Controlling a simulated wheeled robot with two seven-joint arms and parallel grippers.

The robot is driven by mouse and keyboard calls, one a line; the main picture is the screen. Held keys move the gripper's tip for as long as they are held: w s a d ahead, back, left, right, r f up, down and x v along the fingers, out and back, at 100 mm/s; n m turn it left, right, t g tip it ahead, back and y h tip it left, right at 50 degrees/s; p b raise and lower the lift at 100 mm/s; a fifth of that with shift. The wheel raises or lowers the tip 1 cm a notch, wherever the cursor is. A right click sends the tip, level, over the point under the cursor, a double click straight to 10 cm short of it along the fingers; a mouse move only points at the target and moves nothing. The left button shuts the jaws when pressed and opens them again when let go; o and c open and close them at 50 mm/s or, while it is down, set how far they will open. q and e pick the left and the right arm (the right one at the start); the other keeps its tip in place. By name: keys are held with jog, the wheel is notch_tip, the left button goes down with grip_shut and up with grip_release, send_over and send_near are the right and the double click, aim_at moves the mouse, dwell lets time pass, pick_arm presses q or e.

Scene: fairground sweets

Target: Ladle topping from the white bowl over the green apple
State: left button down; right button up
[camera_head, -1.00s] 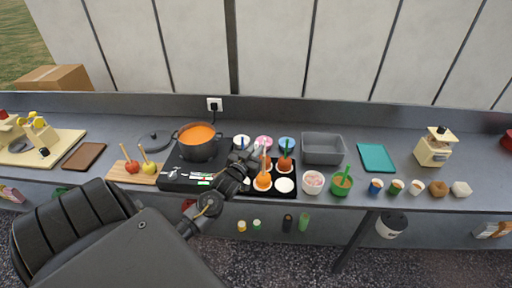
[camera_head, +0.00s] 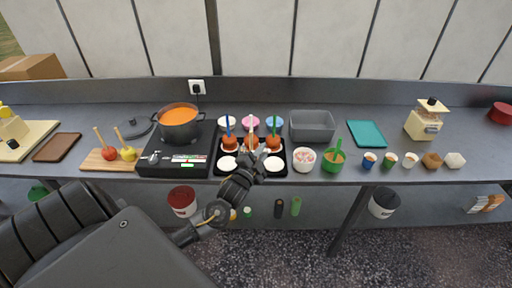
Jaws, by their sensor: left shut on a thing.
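A white tub (camera_head: 304,160) with pinkish-white bits stands right of the tray. A yellow-green apple (camera_head: 129,154) on a stick lies on a wooden board at the left, beside a red one (camera_head: 109,153). Orange-brown coated apples with blue (camera_head: 229,141), white (camera_head: 252,143) and green (camera_head: 273,141) sticks stand in the tray. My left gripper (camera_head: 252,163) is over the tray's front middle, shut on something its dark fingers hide. My right gripper is out of view.
A green tub (camera_head: 334,160), grey bin (camera_head: 312,126) and teal tray (camera_head: 367,134) lie to the right.

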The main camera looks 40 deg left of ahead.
pick_arm(q)
jog(key=f+m, duration=0.1)
jog(key=d+f+m, duration=0.1)
jog(key=m, duration=0.1)
jog(key=d+f+m, duration=0.1)
jog(key=f+m, duration=0.1)
jog(key=shift+w+h+b, duration=0.15)
jog(key=shift+h+b, duration=0.15)
jog(key=shift+b, duration=0.1)
dwell(0.7)
